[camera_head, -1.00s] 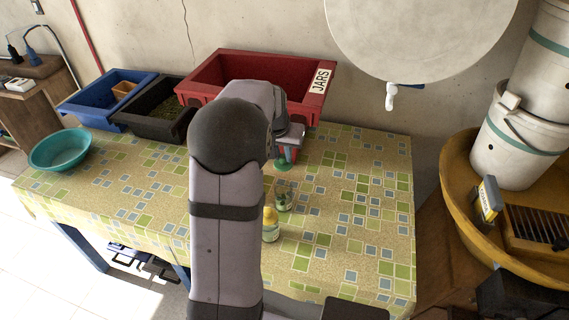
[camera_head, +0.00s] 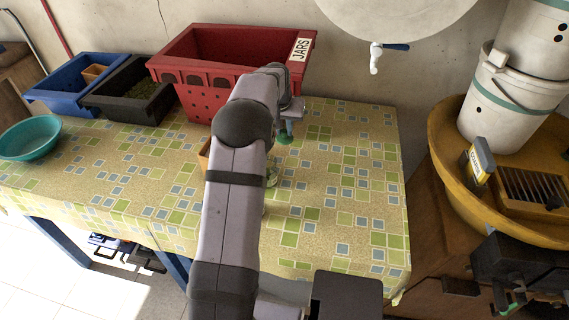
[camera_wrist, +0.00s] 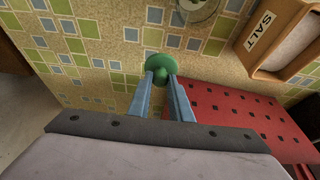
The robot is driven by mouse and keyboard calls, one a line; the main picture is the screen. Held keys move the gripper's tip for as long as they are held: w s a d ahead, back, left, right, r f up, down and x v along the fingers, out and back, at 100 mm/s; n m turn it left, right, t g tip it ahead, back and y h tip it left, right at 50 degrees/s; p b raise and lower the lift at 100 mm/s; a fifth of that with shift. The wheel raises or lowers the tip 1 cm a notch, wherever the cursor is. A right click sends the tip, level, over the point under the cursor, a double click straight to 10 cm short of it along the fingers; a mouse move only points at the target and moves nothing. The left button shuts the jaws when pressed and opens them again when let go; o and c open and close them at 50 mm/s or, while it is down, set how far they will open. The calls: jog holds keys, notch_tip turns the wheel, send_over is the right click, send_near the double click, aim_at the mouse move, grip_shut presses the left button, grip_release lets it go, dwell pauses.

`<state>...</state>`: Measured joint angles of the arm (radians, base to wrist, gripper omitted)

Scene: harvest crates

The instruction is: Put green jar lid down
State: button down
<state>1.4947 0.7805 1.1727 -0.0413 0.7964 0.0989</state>
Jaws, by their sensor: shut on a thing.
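The green jar lid (camera_head: 285,138) is a small round disc with a knob. My gripper (camera_head: 287,127) is shut on it, in front of the right end of the red crate. In the wrist view the lid (camera_wrist: 160,66) sits at the tips of the two blue fingers (camera_wrist: 161,78), over the patterned tablecloth. I cannot tell whether it touches the table. A glass jar (camera_head: 271,179) stands nearer the front, partly behind my arm; it also shows at the top edge of the wrist view (camera_wrist: 198,6).
The red crate (camera_head: 229,76) labelled JARS stands at the back, beside a black crate (camera_head: 129,108) and a blue crate (camera_head: 60,100). A wooden SALT box (camera_wrist: 254,55) is near the glass jar. A teal bowl (camera_head: 30,138) is far left. The tablecloth (camera_head: 345,180) to the right is clear.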

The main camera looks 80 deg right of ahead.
jog(key=shift+f+p, duration=1.3)
jog(key=shift+f, duration=3.7)
jog(key=shift+f, duration=0.2)
jog(key=c, duration=1.6)
grip_release()
jog(key=shift+r, duration=0.1)
jog(key=shift+a+r, duration=0.2)
jog(key=shift+r, duration=0.45)
jog(key=b+v, duration=0.2)
jog(key=v, duration=0.9)
jog(key=shift+b, duration=0.3)
